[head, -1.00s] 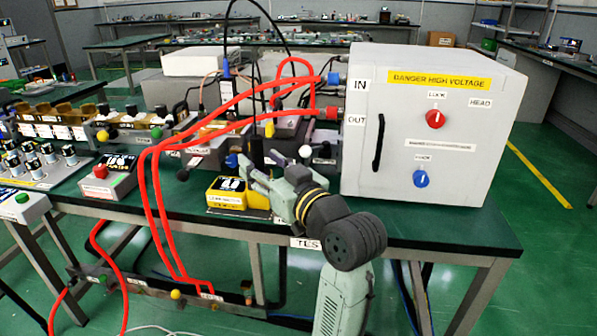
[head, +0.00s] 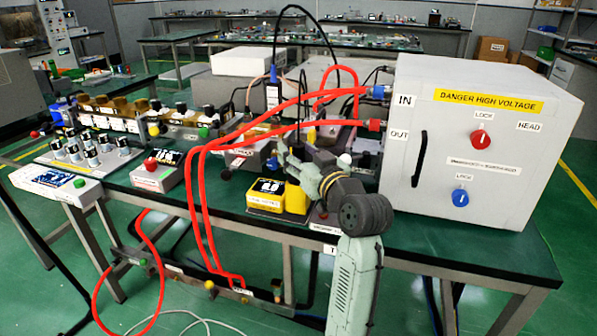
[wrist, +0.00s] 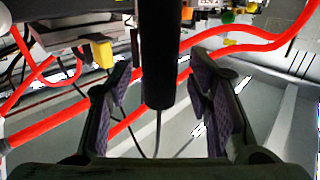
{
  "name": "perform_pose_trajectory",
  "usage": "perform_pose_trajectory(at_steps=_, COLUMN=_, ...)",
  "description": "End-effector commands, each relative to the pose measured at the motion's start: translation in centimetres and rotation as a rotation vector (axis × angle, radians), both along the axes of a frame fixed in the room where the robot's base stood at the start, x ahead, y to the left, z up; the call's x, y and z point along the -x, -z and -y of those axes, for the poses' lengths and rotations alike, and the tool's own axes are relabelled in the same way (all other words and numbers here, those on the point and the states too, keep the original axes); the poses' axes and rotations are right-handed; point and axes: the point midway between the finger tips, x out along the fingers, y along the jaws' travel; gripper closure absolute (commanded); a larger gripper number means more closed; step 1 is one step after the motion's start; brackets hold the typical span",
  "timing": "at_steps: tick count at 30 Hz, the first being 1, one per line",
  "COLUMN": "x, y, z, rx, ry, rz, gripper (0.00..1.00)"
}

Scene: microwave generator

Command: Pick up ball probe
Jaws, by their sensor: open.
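In the wrist view, a black cylinder, which looks like the ball probe (wrist: 160,60), hangs between the two fingers of my gripper (wrist: 160,98). A thin dark cable runs from its end. The fingers are open, with a visible gap on each side of the cylinder. No ball shows on it in this view. In the head view, my gripper (head: 288,156) is above and behind the yellow meter box (head: 265,196), in front of the instruments. The probe is hard to tell apart from the dark parts there.
A large white high-voltage cabinet (head: 470,150) stands right of my arm. Red hoses (head: 200,190) loop left of my gripper and cross behind the fingers in the wrist view. A grey box with a red button (head: 157,172) stands left on the green bench. Several instruments crowd behind.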

Motion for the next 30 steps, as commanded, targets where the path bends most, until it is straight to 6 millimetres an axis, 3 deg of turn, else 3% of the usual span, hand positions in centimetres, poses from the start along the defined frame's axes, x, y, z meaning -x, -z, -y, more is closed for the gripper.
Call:
perform_pose_trajectory(at_steps=8, x=-0.22, y=0.03, z=-0.11, rx=0.001, ry=0.001, rz=0.0, gripper=0.55)
perform_pose_trajectory(at_steps=27, x=-0.2, y=0.02, z=-0.1, rx=0.0, ry=0.001, rz=0.0, gripper=0.97)
perform_pose_trajectory(at_steps=30, x=-0.2, y=0.03, z=-0.1, rx=0.0, ry=0.001, rz=0.0, gripper=1.0)
